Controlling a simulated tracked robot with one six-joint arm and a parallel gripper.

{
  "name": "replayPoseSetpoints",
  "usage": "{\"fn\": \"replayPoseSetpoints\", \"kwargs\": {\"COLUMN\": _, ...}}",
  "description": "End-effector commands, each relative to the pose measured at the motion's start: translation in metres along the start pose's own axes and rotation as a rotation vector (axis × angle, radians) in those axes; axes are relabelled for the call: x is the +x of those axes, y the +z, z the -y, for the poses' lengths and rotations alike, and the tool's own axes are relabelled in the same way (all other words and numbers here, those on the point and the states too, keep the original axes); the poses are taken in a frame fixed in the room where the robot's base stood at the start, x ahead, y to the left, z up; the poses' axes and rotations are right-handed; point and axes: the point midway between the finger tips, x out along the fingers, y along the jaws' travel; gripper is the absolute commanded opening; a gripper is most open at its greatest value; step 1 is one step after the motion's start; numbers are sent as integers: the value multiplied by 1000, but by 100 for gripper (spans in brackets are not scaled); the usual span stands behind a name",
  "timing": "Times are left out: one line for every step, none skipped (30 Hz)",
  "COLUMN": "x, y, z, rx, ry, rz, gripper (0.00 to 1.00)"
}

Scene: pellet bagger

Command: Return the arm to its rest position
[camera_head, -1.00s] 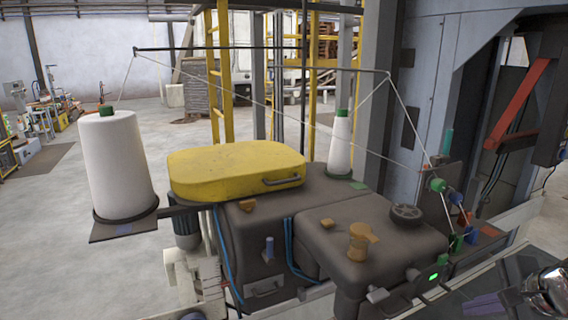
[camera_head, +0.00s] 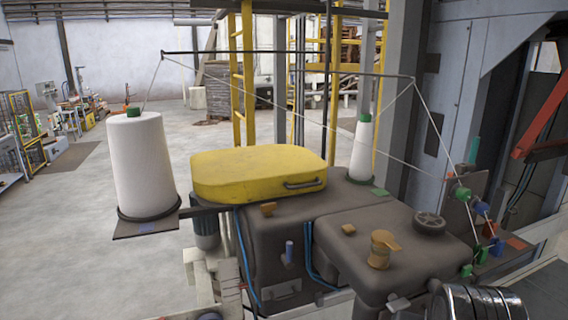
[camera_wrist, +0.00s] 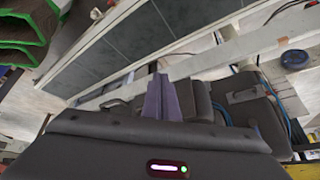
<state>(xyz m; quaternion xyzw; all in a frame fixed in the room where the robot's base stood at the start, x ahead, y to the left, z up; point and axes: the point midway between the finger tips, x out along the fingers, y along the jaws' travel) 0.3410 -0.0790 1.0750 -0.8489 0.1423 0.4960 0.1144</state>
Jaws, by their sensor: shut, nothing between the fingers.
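My gripper (camera_wrist: 163,98) shows in the wrist view as two purple-grey fingers close together, shut and empty. They stick up beyond a dark rounded body with a small lit green indicator at the bottom of that view. In the head view a shiny metal part of my arm (camera_head: 478,303) shows at the bottom right edge, in front of the machine. The gripper fingers cannot be made out in the head view.
The dark bagger sewing machine (camera_head: 335,225) carries a yellow cover (camera_head: 258,172). A large white thread cone (camera_head: 142,165) stands left, a smaller cone (camera_head: 361,150) behind. Threads run across to the right. Open floor (camera_head: 80,225) lies left. Green-edged parts (camera_wrist: 22,32) show in the wrist view.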

Motion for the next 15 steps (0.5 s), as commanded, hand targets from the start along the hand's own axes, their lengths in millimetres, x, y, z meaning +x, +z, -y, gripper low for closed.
{"fn": "replayPoseSetpoints", "kwargs": {"x": -7, "y": 8, "z": 13, "rx": -57, "ry": -24, "rz": -1, "gripper": 0}}
{"fn": "replayPoseSetpoints", "kwargs": {"x": -11, "y": 13, "z": 19, "rx": -88, "ry": -35, "rz": 2, "gripper": 0}}
{"fn": "replayPoseSetpoints", "kwargs": {"x": -16, "y": 20, "z": 27, "rx": -132, "ry": -51, "rz": 5, "gripper": 0}}
{"fn": "replayPoseSetpoints", "kwargs": {"x": -19, "y": 25, "z": 33, "rx": -162, "ry": -62, "rz": 8, "gripper": 0}}
{"fn": "replayPoseSetpoints", "kwargs": {"x": -22, "y": 30, "z": 38, "rx": -193, "ry": -74, "rz": 10, "gripper": 0}}
{"fn": "replayPoseSetpoints", "kwargs": {"x": -26, "y": 36, "z": 44, "rx": -229, "ry": -87, "rz": 12, "gripper": 0}}
{"fn": "replayPoseSetpoints", "kwargs": {"x": -29, "y": 41, "z": 47, "rx": -255, "ry": -95, "rz": 14, "gripper": 0}}
{"fn": "replayPoseSetpoints", "kwargs": {"x": -32, "y": 44, "z": 51, "rx": -277, "ry": -104, "rz": 14, "gripper": 0}}
{"fn": "replayPoseSetpoints", "kwargs": {"x": -34, "y": 49, "z": 54, "rx": -301, "ry": -112, "rz": 17, "gripper": 0}}
{"fn": "replayPoseSetpoints", "kwargs": {"x": -35, "y": 52, "z": 56, "rx": -317, "ry": -117, "rz": 18, "gripper": 0}}
{"fn": "replayPoseSetpoints", "kwargs": {"x": -37, "y": 54, "z": 57, "rx": -328, "ry": -121, "rz": 19, "gripper": 0}}
{"fn": "replayPoseSetpoints", "kwargs": {"x": -38, "y": 56, "z": 58, "rx": -338, "ry": -125, "rz": 20, "gripper": 0}}
{"fn": "replayPoseSetpoints", "kwargs": {"x": -38, "y": 57, "z": 59, "rx": -344, "ry": -127, "rz": 21, "gripper": 0}}
{"fn": "replayPoseSetpoints", "kwargs": {"x": -38, "y": 57, "z": 60, "rx": -347, "ry": -128, "rz": 21, "gripper": 0}}
{"fn": "replayPoseSetpoints", "kwargs": {"x": -38, "y": 58, "z": 60, "rx": -349, "ry": -128, "rz": 22, "gripper": 0}}
